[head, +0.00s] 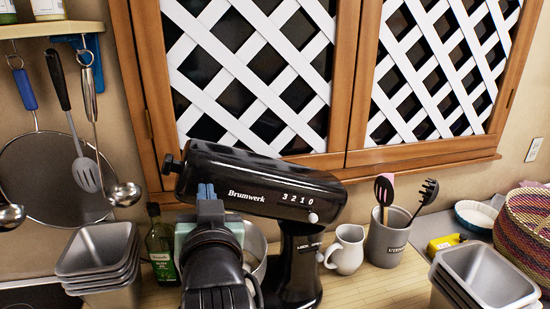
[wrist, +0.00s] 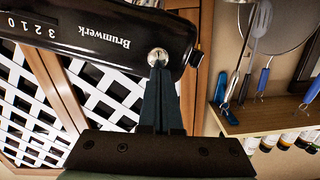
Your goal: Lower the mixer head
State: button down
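The black Brunwerk stand mixer stands on the counter. Its head (head: 265,185) slopes, with the left end raised above the right end. A metal bowl (head: 257,248), partly hidden by my arm, sits below the head. My gripper (head: 206,190) is in front of the left part of the head. In the wrist view the mixer head (wrist: 95,30) appears upside down. The gripper's fingers (wrist: 158,68) are together, with nothing visible between them. Their tips are at or very near a round silver knob (wrist: 158,56) on the head; contact cannot be told.
A bottle (head: 161,245) and stacked metal tins (head: 100,262) stand left of the mixer. A white jug (head: 346,250) and a grey utensil crock (head: 388,240) stand close on its right. More tins (head: 485,278) are at front right. Utensils hang from a shelf (head: 50,29) at upper left.

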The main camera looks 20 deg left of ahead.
jog(key=s+a+f+n+b, duration=0.1)
jog(key=a+f+n+b, duration=0.1)
jog(key=f, duration=0.3)
jog(key=s+a+f+n+b, duration=0.1)
jog(key=a+f+n+b, duration=0.1)
jog(key=f+b, duration=0.2)
jog(key=shift+s+f, duration=0.35)
jog(key=shift+f, duration=0.25)
jog(key=shift+f, duration=0.1)
